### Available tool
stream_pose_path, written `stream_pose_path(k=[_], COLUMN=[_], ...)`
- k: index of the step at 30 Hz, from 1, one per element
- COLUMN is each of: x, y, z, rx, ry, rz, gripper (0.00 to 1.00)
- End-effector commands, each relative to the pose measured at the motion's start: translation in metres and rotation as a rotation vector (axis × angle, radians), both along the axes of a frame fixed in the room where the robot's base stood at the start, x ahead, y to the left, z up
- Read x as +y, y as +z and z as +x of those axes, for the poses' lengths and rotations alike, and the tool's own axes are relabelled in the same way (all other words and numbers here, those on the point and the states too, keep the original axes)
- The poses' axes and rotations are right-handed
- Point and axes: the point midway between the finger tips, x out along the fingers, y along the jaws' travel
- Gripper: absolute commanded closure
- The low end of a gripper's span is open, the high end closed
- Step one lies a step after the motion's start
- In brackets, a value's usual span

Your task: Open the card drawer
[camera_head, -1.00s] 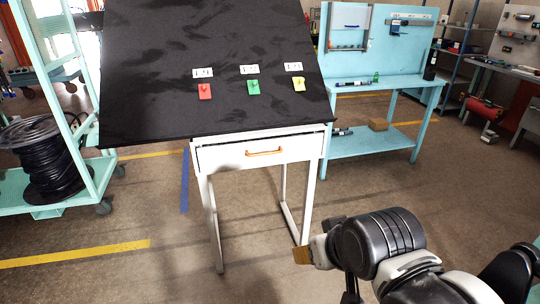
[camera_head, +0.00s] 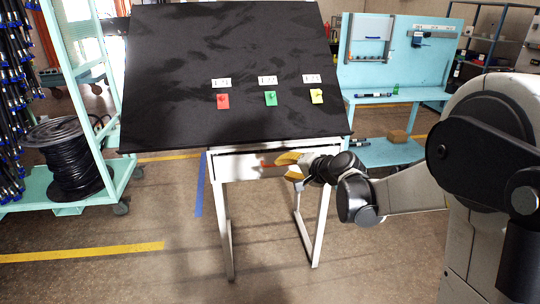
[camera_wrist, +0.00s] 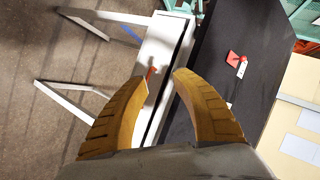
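The card drawer (camera_head: 240,168) is a white drawer under the black slanted top of a white-legged stand. It looks shut in the head view; its front also shows in the wrist view (camera_wrist: 158,48). Its orange-red handle (camera_head: 268,164) is partly hidden by my gripper in the head view. In the wrist view the handle (camera_wrist: 150,73) lies ahead, between the directions of the two fingers. My gripper (camera_head: 290,166) has yellow fingers, spread apart, at the right part of the drawer front. In the wrist view the fingers (camera_wrist: 159,77) are open with nothing clearly between them. Contact with the handle cannot be told.
The black slanted top (camera_head: 190,70) overhangs the drawer and carries red (camera_head: 223,101), green (camera_head: 270,98) and yellow (camera_head: 317,96) tags. A teal rack with a black hose reel (camera_head: 75,160) stands left. A teal workbench (camera_head: 400,95) stands behind right. Floor before the stand is clear.

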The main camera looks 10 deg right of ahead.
Motion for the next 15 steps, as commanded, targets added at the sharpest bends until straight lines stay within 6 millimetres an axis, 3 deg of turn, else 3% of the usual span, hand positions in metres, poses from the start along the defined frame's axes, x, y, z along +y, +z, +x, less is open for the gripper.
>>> stream_pose_path(k=[1, 6, 12, 15], x=[-0.008, -0.034, -0.057, -0.062], y=[-0.012, -0.053, -0.092, -0.101], z=[0.021, 0.072, 0.098, 0.102], rx=[-0.012, -0.052, -0.083, -0.089], ry=[-0.028, -0.115, -0.179, -0.192], rz=[0.062, 0.278, 0.447, 0.484], gripper=[0.68, 0.68, 0.68, 0.68])
